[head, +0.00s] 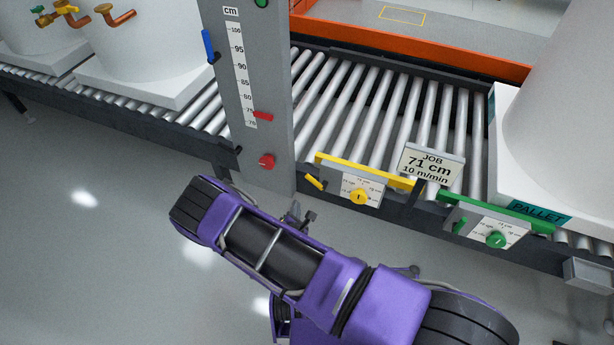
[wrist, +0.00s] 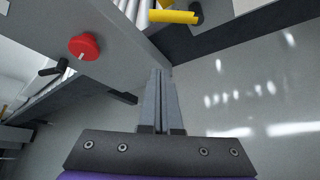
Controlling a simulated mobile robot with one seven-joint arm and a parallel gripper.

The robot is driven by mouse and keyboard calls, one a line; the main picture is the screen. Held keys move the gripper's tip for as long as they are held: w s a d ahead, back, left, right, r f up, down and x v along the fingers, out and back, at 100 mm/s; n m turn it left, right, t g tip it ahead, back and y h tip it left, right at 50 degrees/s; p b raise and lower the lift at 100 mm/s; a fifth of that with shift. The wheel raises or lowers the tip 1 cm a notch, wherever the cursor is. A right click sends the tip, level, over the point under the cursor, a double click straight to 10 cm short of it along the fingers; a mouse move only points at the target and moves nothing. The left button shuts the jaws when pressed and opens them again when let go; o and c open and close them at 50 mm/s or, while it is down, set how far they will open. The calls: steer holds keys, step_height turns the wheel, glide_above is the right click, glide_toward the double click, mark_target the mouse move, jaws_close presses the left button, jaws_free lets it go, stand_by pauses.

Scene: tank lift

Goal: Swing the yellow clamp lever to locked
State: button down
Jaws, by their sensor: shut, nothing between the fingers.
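A short yellow lever (head: 315,183) sticks out at the left end of the yellow-edged panel on the conveyor's front side. In the wrist view a yellow bar with a dark end (wrist: 174,17), which looks like this lever, lies at the top, beyond my fingertips. My gripper (wrist: 160,72) is shut and empty, its two grey fingers together. They point toward the grey post's edge, apart from the yellow bar. In the head view my gripper (head: 294,212) is small and partly hidden by my purple arm, below and left of the lever. I cannot read the lever's lock state.
A grey post (head: 225,75) carries a cm scale, a blue lever (head: 208,46) and a red knob (head: 266,160). The yellow-edged panel has a yellow knob (head: 360,197). A green-edged panel (head: 487,226) is to the right, below the job sign (head: 432,163). Floor in front is clear.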

steer(key=b+x, duration=0.2)
steer(key=x, duration=0.8)
steer(key=shift+n, duration=0.3)
steer(key=d+r, duration=0.3)
steer(key=shift+r, duration=0.15)
